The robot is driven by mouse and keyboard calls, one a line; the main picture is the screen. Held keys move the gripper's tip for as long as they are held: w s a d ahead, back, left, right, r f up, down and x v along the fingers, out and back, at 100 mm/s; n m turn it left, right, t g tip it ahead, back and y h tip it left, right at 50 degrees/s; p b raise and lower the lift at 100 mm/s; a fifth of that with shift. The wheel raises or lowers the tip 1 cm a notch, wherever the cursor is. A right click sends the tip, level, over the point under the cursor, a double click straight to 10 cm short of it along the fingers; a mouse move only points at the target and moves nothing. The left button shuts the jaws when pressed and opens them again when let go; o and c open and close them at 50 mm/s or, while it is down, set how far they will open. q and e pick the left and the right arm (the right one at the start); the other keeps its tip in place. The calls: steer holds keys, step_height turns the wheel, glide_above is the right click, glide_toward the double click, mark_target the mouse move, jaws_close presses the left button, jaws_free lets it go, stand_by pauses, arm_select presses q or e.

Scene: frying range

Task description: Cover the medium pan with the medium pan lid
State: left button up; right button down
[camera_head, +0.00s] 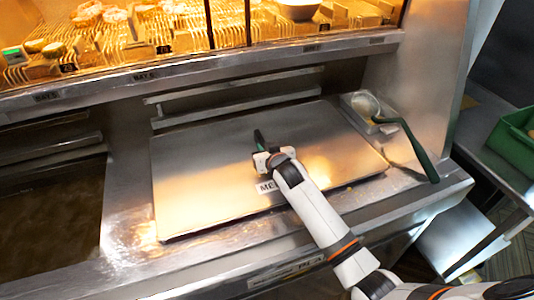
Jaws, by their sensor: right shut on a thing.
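The medium pan lid (204,178) is a large flat steel plate with a label starting "ME". It lies over the middle of the range, and the medium pan is hidden beneath it. My right gripper (262,148) is over the middle of the lid, shut on the lid's handle, which is mostly hidden by the gripper. A small dark green tip shows beyond the fingers. The lid's front edge sits near the front ledge of the range. Whether it rests fully seated I cannot tell. My left gripper is not in view.
An open vat (50,215) of dark liquid is at the left. A small steel container (362,106) and a green-handled tool (418,152) lie right of the lid. A lit rack of food (150,35) runs along the back. A green crate (512,138) stands at the far right.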

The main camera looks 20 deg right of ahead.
steer(key=shift+f, duration=0.15)
steer(key=shift+f+b, duration=0.35)
steer(key=shift+f, duration=0.05)
stand_by(0.5)
steer(key=shift+s+f, duration=0.1)
steer(key=shift+f, duration=0.3)
steer(key=c, duration=1.3)
jaws_free()
steer(key=shift+o, duration=0.6)
steer(key=shift+f, duration=0.2)
steer(key=shift+o, duration=0.5)
steer(key=shift+r, duration=0.1)
steer(key=shift+r, duration=0.1)
